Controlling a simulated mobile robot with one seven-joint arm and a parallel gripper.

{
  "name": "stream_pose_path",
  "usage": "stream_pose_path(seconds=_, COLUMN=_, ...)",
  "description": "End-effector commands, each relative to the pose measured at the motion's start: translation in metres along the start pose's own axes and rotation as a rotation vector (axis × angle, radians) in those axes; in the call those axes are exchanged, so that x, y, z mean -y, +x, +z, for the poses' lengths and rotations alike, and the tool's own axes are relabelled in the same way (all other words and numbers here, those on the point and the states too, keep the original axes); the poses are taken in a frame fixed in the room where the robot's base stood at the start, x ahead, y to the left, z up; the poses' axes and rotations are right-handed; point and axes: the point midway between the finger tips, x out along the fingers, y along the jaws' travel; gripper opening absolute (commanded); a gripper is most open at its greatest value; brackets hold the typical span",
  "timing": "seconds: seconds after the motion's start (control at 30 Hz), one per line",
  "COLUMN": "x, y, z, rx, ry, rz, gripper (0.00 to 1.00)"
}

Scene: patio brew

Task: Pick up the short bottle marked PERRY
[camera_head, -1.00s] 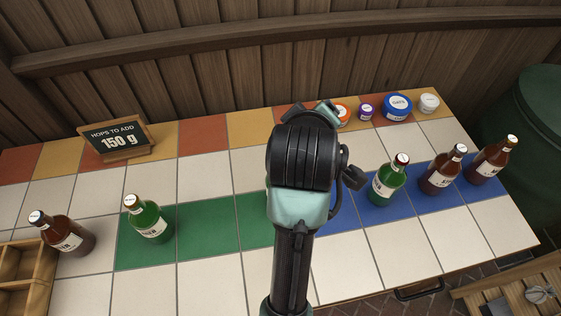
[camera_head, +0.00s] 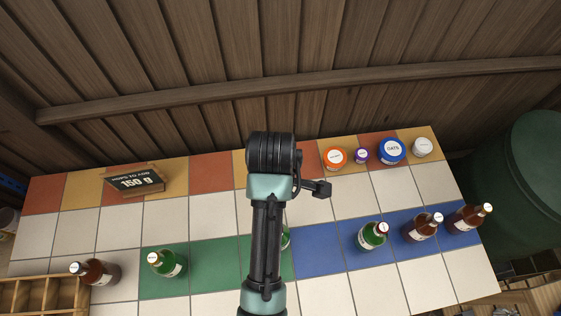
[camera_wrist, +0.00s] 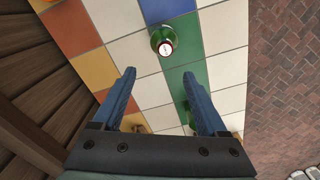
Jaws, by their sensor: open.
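My gripper (camera_wrist: 159,76) is open and empty in the wrist view, its two blue fingers apart above the tiled table. A green bottle (camera_wrist: 163,42) with a pale-topped, red-rimmed cap stands upright beyond the fingertips, near where blue, green and white tiles meet. In the head view, a sliver of a green bottle (camera_head: 286,239) shows beside my arm, which hides the rest and my fingers. Other green bottles stand on the left green tiles (camera_head: 167,263) and on the blue tiles (camera_head: 373,236). I cannot read PERRY on any label.
Brown bottles stand at the far left (camera_head: 97,273) and on the blue tiles (camera_head: 422,228) (camera_head: 468,218). A 150 g sign (camera_head: 132,181) and several lidded tubs, one an OATS tub (camera_head: 391,151), line the back. A wooden crate (camera_head: 40,281) sits front left.

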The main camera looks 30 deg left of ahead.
Motion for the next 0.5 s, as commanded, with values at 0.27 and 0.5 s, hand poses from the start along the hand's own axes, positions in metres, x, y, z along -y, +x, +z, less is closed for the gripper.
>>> stream_pose_path(seconds=0.27, x=0.001, y=0.04, z=0.001, rx=0.001, ry=0.003, rz=-0.006, gripper=0.76)
stream_pose_path(seconds=0.5, x=0.0, y=0.072, z=0.001, rx=0.0, ry=0.002, rz=-0.001, gripper=0.76)
